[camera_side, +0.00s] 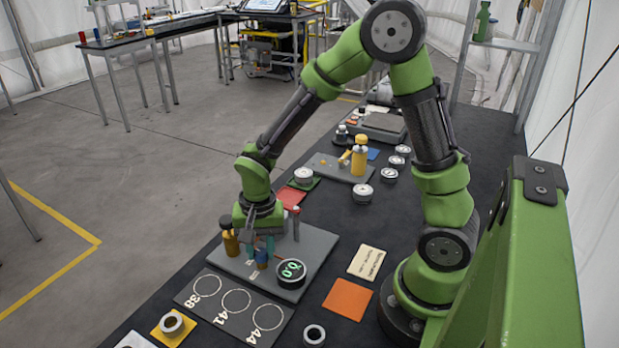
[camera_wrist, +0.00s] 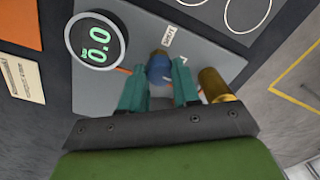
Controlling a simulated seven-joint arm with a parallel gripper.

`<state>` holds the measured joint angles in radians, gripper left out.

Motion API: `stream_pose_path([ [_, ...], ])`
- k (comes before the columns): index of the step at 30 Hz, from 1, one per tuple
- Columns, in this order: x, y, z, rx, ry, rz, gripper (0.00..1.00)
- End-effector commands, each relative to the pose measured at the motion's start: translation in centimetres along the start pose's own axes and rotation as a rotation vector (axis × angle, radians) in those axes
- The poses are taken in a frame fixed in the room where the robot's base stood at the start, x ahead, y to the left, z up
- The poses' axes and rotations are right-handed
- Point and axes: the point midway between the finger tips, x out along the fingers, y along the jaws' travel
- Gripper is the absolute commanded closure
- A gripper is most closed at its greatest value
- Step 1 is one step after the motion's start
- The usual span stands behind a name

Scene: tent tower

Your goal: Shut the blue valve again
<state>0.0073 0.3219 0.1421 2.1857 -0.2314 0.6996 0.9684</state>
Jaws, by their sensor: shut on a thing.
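The blue valve (camera_side: 262,257) stands on a grey plate (camera_side: 316,241) in the side view. In the wrist view the blue valve (camera_wrist: 159,68) shows its blue body and a dark brownish tip between two teal fingers. My gripper (camera_side: 262,248) points down over it and is shut on it, one finger on each side; the wrist view also shows my gripper (camera_wrist: 158,80). The fingers hide part of the valve, and I cannot tell its turn angle. A round dark gauge (camera_side: 291,270) beside it reads 0.0 in green; it also shows in the wrist view (camera_wrist: 96,43).
A brass cylinder (camera_side: 231,243) stands close to my gripper on the left. A grey post with a red top (camera_side: 296,222) stands behind. A board with numbered circles (camera_side: 236,306) lies in front. An orange square (camera_side: 348,299) and a cream card (camera_side: 367,262) lie right.

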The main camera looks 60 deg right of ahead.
Motion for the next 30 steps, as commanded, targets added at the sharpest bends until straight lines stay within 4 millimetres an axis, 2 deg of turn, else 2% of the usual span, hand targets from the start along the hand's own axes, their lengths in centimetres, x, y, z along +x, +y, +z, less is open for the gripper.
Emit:
stream_pose_path([
  [8, -0.04, 0.02, -0.02, -0.024, -0.001, 0.000, 1.00],
  [14, -0.05, 0.01, -0.02, -0.116, -0.006, 0.000, 1.00],
  [30, -0.06, -0.06, -0.06, -0.598, -0.025, -0.001, 0.99],
])
